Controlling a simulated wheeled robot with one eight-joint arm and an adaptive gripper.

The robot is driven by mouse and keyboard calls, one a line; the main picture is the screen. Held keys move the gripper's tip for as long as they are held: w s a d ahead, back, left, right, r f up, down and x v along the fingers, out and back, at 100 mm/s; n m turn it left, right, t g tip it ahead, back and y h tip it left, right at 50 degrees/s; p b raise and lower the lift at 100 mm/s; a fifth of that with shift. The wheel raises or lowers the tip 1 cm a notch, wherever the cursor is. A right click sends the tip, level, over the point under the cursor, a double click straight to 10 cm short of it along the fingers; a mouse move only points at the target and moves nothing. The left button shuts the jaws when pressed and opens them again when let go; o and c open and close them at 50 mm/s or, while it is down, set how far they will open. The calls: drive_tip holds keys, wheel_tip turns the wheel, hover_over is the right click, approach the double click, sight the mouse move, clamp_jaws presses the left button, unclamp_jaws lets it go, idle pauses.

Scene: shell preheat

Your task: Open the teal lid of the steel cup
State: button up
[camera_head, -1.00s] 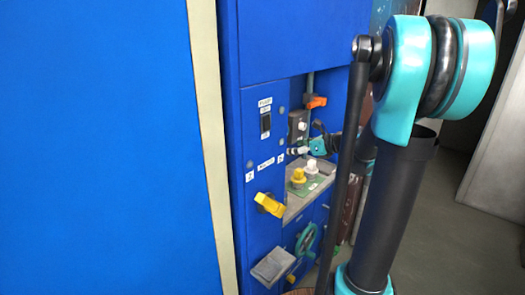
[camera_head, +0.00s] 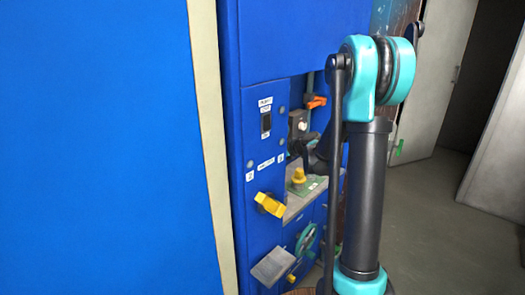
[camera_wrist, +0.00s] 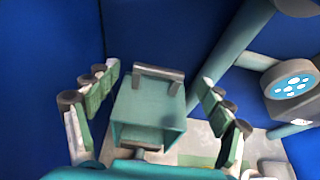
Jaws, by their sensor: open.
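In the wrist view my gripper (camera_wrist: 160,78) is open, its two padded fingers spread apart. Between them is a teal box-like shape (camera_wrist: 143,108) with a grey bar along its top; I cannot tell whether it is the lid or part of my gripper. I see no clear steel cup. In the head view the dark end of my arm reaches into the recess of the blue cabinet, and the arm hides my fingers.
A grey fitting (camera_wrist: 293,83) with a light-blue dotted face is right of my fingers. The blue cabinet (camera_head: 255,218) carries a yellow handle (camera_head: 270,204), an orange lever (camera_head: 317,102), a yellow knob (camera_head: 299,175) and a teal handwheel (camera_head: 305,240). Open floor (camera_head: 430,225) lies right.

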drive_tip(key=shift+w+a+f, duration=0.25)
drive_tip(key=shift+w+a, duration=0.2)
drive_tip(key=shift+a, duration=0.05)
drive_tip(key=shift+c, duration=0.5)
drive_tip(key=c, duration=1.6)
drive_tip(key=shift+s+d+r, duration=0.1)
drive_tip(key=shift+s+d, duration=1.15)
drive_tip(key=shift+s, duration=0.05)
drive_tip(key=o, duration=1.7)
drive_tip(key=shift+w, duration=0.1)
